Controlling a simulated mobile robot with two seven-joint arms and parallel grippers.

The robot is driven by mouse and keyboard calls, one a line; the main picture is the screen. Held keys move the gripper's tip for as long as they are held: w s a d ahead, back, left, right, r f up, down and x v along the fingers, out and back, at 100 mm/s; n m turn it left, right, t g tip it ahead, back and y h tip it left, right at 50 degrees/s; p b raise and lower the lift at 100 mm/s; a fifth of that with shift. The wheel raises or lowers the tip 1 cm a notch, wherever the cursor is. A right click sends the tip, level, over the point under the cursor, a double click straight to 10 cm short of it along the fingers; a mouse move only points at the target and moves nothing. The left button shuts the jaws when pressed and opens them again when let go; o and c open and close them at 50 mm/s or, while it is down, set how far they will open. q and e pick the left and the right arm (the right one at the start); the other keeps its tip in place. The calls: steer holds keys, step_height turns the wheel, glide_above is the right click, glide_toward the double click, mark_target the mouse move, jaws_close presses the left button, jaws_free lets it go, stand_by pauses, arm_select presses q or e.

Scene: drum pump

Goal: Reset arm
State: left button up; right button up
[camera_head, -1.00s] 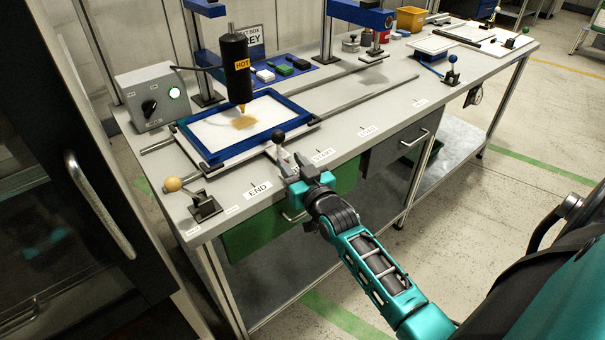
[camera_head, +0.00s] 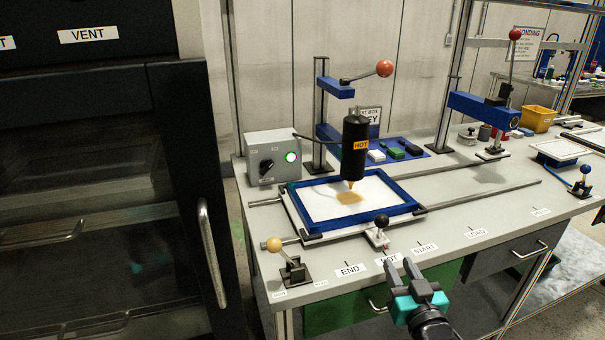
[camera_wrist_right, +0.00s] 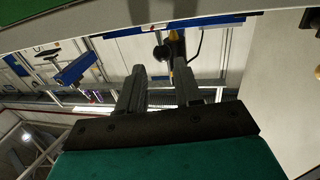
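My right gripper (camera_head: 400,267) is at the front edge of the bench, near the SPOT and START labels, with nothing between its fingers. In the right wrist view (camera_wrist_right: 160,80) its two dark fingers stand apart with a gap between them. The black ball-topped lever (camera_head: 381,221) on the sliding carriage is just beyond the fingertips, apart from them. The blue-framed tray (camera_head: 414,207) sits on the rails, with a tan patch on its white sheet. The black HOT nozzle (camera_head: 356,146) hangs over that patch. My left gripper is not in view.
A yellow-knobbed lever (camera_head: 274,244) stands at the bench's front left. A grey control box (camera_head: 271,164) with a lit green button is behind it. A red-knobbed press lever (camera_head: 384,68) rises at the back. A dark cabinet (camera_head: 100,170) with a handle fills the left.

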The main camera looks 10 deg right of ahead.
steer(key=s+a+f+n+g+y, duration=0.2)
steer(key=s+a+f+g, duration=0.1)
steer(key=s+a+f, duration=0.3)
steer(key=s+a+f+n+g+y, duration=0.2)
steer(key=s+a+f+g, duration=0.2)
steer(key=s+a+f, duration=0.3)
steer(key=s, duration=0.4)
steer(key=shift+s+a, duration=0.2)
steer(key=shift+a, duration=0.05)
steer(key=shift+c, duration=0.2)
stand_by(0.7)
